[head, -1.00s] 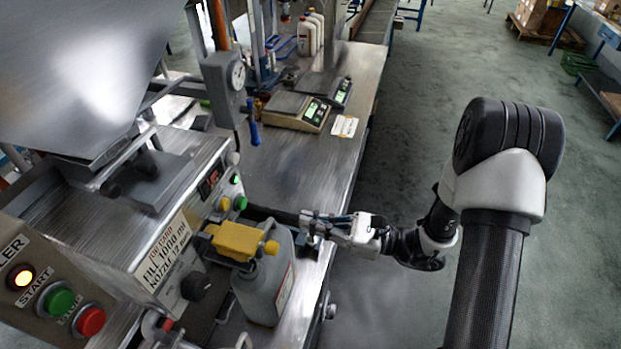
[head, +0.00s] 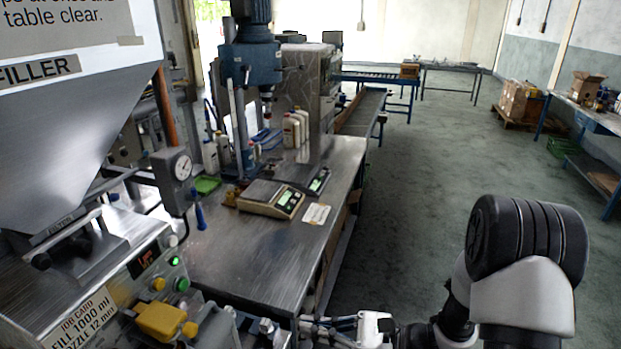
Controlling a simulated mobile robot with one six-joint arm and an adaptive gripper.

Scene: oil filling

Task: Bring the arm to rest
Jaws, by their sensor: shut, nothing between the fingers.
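My gripper (head: 306,325) is at the bottom edge of the head view, its fingers pointing left, shut and empty. It is near the front edge of the steel table (head: 232,262). My arm reaches in from the lower right, and its lower parts are cut off by the frame.
The filler's panel (head: 150,268) and hopper (head: 75,120) fill the left. Two scales (head: 270,198) (head: 312,178), white bottles (head: 292,130) and a drill-like machine (head: 250,60) stand farther back on the table. Open floor (head: 420,220) lies to the right, with a pallet of boxes (head: 520,102) beyond.

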